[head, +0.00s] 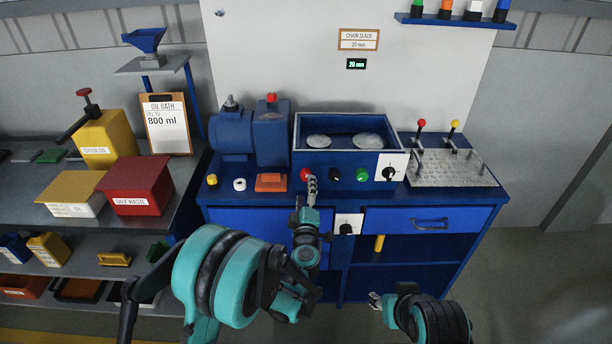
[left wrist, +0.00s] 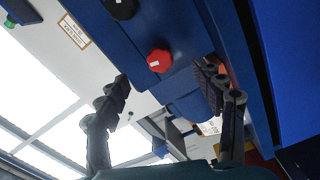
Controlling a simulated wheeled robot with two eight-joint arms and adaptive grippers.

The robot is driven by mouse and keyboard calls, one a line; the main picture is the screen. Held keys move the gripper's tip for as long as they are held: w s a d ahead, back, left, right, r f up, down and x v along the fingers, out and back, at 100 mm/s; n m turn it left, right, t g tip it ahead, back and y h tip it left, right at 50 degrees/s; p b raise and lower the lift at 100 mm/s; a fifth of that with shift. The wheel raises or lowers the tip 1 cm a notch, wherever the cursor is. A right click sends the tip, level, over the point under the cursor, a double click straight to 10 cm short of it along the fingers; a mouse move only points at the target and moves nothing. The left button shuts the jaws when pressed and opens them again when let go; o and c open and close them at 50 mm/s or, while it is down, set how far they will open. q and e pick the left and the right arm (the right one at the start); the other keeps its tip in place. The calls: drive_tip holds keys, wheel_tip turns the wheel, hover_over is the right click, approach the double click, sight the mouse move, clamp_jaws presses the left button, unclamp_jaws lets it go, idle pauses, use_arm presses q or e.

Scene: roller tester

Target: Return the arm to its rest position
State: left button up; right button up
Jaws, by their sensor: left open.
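My left arm reaches in from the left of the head view, and its gripper (head: 312,186) is at the front of the blue bench, just in front of the red button (head: 305,172). In the left wrist view this gripper (left wrist: 164,80) has its two fingers spread apart with nothing between them. The red button (left wrist: 159,60) shows beyond the gap between the fingers; I cannot tell whether a finger touches the panel. My right gripper (head: 376,300) is low in the head view, in front of the bench's open shelf, small and unclear.
The blue bench (head: 470,200) carries a motor (head: 232,135), a roller box (head: 345,122), black and green controls, and a plate with two levers (head: 452,168). A drawer handle (head: 430,222) juts out. A side shelf with an oil can (head: 103,138) and bins stands left. Floor at right is clear.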

use_arm(q)
drive_tip(key=s+a+r+m+g+h, duration=0.1)
drive_tip(key=s+r+m+g+h, duration=0.2)
drive_tip(key=s+r+m+h, duration=0.55)
drive_tip(key=s+a+f+m+g+y, duration=0.1)
drive_tip(key=s+a+f+g+y, duration=0.1)
drive_tip(key=s+a, duration=0.3)
drive_tip(key=s+a+f+m+g+y, duration=0.2)
drive_tip(key=s+a, duration=0.4)
drive_tip(key=s, duration=0.6)
drive_tip(key=s+a+f+m+g+y, duration=0.2)
drive_tip(key=s+a+f+g+y, duration=0.2)
drive_tip(key=s, duration=0.4)
drive_tip(key=shift+s+a, duration=0.3)
drive_tip(key=shift+a, duration=0.6)
